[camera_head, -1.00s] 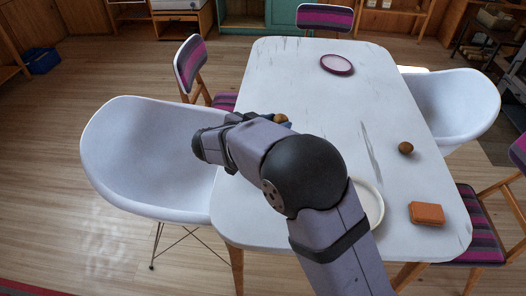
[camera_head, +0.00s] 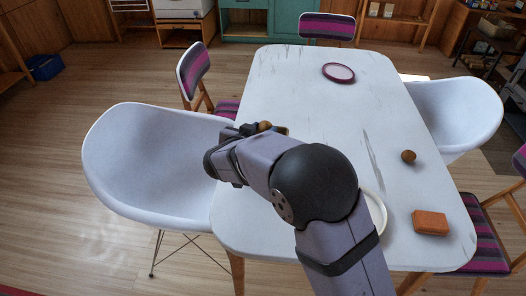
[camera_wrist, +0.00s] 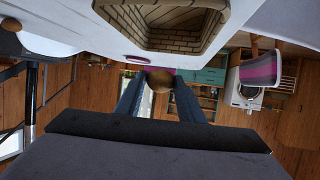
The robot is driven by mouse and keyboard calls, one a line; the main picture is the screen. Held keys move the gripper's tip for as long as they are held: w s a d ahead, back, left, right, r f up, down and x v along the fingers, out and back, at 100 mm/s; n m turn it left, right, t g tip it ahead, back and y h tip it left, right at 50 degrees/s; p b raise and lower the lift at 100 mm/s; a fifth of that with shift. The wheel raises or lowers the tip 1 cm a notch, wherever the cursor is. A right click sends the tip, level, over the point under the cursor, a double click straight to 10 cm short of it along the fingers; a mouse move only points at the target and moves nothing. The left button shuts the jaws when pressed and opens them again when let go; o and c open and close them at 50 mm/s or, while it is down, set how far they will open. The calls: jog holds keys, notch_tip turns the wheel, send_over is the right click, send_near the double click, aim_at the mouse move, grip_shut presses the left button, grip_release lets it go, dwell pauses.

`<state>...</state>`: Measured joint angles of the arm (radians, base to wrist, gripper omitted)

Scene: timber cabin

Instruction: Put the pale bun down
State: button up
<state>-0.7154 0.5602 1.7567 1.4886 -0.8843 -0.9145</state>
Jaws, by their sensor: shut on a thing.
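My gripper (camera_wrist: 159,88) is shut on the pale bun (camera_wrist: 160,79), which shows tan-brown between its two fingertips in the wrist view. In the head view the bun (camera_head: 265,126) shows as a small golden-brown patch at the end of my arm, near the left edge of the white table (camera_head: 310,95). My arm hides the fingers there. In the wrist view a tan basket (camera_wrist: 150,40) with a woven-looking wall lies beyond the bun, and the bun is outside its opening. The basket is mostly hidden by my arm in the head view.
A darker brown round bun (camera_head: 408,156) and an orange-brown block (camera_head: 430,223) lie on the right of the table. A cream plate (camera_head: 376,212) is partly behind my arm. A purple-rimmed plate (camera_head: 339,73) stands at the far end. White chairs (camera_head: 140,160) flank the table.

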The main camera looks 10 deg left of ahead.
jog(key=shift+f+b, duration=0.45)
jog(key=shift+f, duration=3.05)
jog(key=shift+f, duration=0.4)
jog(key=shift+f, duration=0.2)
jog(key=o, duration=1)
jog(key=shift+o, duration=0.2)
